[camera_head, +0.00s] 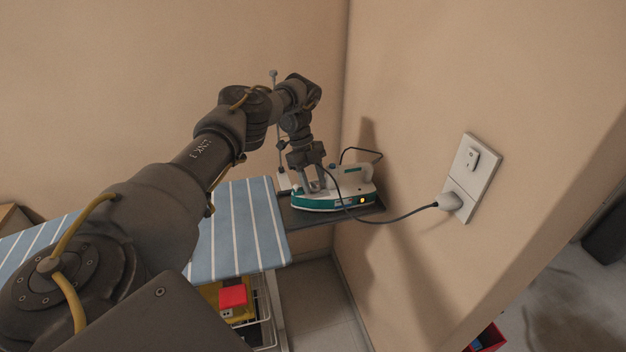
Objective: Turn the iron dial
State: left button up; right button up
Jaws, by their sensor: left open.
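The iron (345,193) is teal and white and stands on a dark rest plate (365,213) at the end of the ironing board. A small orange light glows on its near side. My left gripper (313,186) is open and points down at the iron's left part, its fingers right at the iron's body. I cannot tell whether the fingers touch it. The dial cannot be made out; the gripper may cover it. My right gripper is not in view.
The striped blue ironing board (238,228) lies under my left arm. A dark cord runs from the iron to a plug (452,201) in the wall socket (472,170). Walls stand close behind and right. A wire basket (262,320) with red and yellow items is below the board.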

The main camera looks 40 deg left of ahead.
pick_arm(q)
jog(key=shift+r, duration=0.1)
jog(key=shift+w+a+r, duration=0.1)
jog(key=shift+a+r, duration=0.05)
jog(key=shift+r, duration=0.05)
jog(key=b+v, duration=0.1)
jog(key=v, duration=0.3)
jog(key=shift+r, duration=0.2)
jog(key=shift+p+v, duration=1)
jog(key=shift+v, duration=1.9)
